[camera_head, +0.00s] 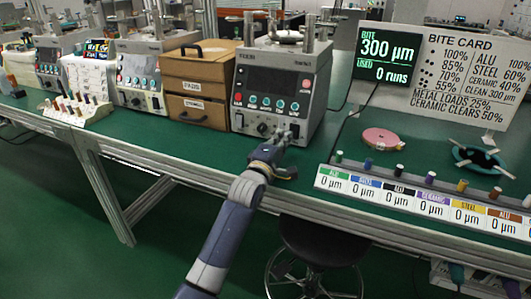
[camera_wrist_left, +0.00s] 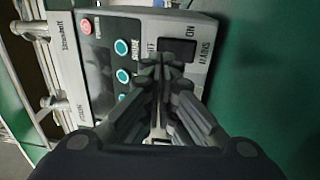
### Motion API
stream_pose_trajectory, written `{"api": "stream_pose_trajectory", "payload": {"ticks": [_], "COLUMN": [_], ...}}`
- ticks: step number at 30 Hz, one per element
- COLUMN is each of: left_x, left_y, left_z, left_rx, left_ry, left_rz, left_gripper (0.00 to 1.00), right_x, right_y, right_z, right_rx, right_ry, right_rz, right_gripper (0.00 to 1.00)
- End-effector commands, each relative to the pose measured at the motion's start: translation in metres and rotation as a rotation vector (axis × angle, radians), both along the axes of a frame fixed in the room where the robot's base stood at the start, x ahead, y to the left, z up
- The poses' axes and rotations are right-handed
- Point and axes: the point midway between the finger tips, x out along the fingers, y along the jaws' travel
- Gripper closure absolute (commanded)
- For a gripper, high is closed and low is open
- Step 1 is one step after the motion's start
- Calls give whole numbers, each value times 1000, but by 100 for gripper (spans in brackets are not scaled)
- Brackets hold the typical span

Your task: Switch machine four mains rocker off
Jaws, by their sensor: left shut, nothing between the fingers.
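A grey lapping machine (camera_head: 258,75) stands on the green bench at the centre of the head view. Its number is too small to read for certain. In the left wrist view its mains rocker (camera_wrist_left: 178,48) is a black switch between OFF and ON labels, with MAINS beside it. I cannot tell which way it is tipped. My left gripper (camera_head: 287,132) is at the lower right of the machine's front and hides the rocker there. In the wrist view the left gripper (camera_wrist_left: 160,62) is shut and empty, its tips close to the rocker; contact is unclear. My right gripper is out of view.
A wooden drawer box (camera_head: 197,90) stands close left of the machine, with another machine (camera_head: 140,75) beyond. A rack of labelled slots (camera_head: 420,200) lines the bench's front right. A pink disc (camera_head: 381,139) lies behind it. A stool (camera_head: 320,242) is below the bench edge.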

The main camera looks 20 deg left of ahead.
Motion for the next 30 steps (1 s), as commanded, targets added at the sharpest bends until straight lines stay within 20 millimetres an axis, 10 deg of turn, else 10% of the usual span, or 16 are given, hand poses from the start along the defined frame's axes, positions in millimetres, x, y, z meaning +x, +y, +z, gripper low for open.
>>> {"api": "stream_pose_trajectory", "payload": {"ticks": [15, 30], "left_x": [-82, -99], "left_y": [6, 8], "left_z": [11, 12], "left_rx": [-2, 0], "left_ry": [0, 0], "left_rz": [0, 0], "left_gripper": [100, 100], "right_x": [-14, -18], "right_y": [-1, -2], "right_z": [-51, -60], "right_rx": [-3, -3], "right_ry": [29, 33], "right_rz": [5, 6], "right_gripper": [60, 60]}}
